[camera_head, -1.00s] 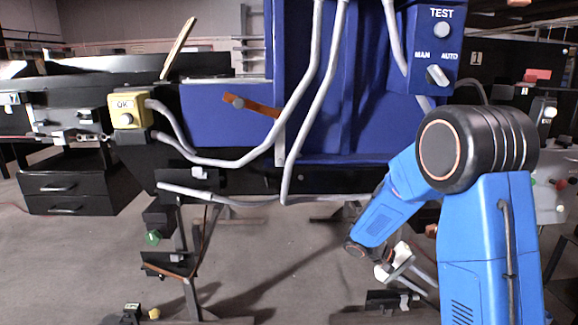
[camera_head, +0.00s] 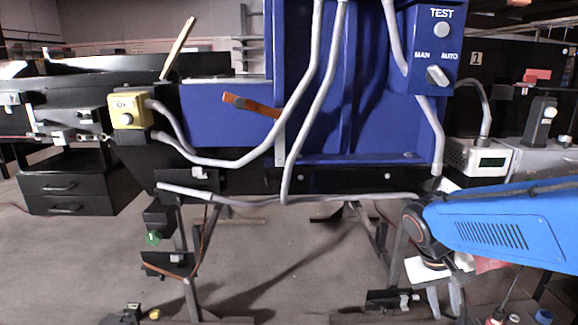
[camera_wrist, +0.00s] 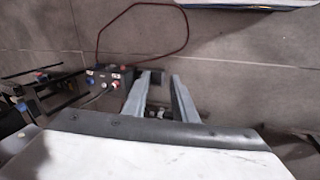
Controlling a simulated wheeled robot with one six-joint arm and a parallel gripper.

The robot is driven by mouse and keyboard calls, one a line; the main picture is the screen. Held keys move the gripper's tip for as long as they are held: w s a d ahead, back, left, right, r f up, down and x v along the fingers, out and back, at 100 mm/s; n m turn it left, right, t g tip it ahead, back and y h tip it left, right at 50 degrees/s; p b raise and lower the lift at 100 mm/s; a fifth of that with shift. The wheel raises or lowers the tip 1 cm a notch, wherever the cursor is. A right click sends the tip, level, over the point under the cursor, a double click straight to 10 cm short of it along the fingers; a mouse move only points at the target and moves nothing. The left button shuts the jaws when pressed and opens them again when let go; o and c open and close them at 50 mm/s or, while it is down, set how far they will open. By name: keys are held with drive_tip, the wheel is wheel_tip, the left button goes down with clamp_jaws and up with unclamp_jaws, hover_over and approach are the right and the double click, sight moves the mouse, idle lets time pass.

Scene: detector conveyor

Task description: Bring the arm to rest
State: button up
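My gripper (camera_head: 446,306) hangs low at the lower right of the head view, below my blue arm, with its grey fingers pointing down. In the wrist view my gripper (camera_wrist: 162,82) shows two grey fingers apart, with nothing held between them. The fingers are over the floor area and look clear of the blue detector machine (camera_head: 225,118). Part of my arm is outside the head view.
A yellow OK button box (camera_head: 128,111) and a TEST panel (camera_head: 430,48) are on the machine. A small grey display unit (camera_head: 478,157) stands at the right. In the wrist view a dark box with plugs (camera_wrist: 108,82) and a red cable (camera_wrist: 100,35) lie left of the fingers.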

drive_tip(key=s+a+r+n+t+y, duration=0.1)
drive_tip(key=s+a+r+t+y, duration=0.3)
drive_tip(key=s, duration=0.6)
drive_tip(key=a, duration=0.2)
drive_tip(key=shift+s+a+t, duration=0.15)
drive_tip(key=shift+a+t, duration=0.25)
drive_tip(key=shift+o, duration=0.8)
idle(0.4)
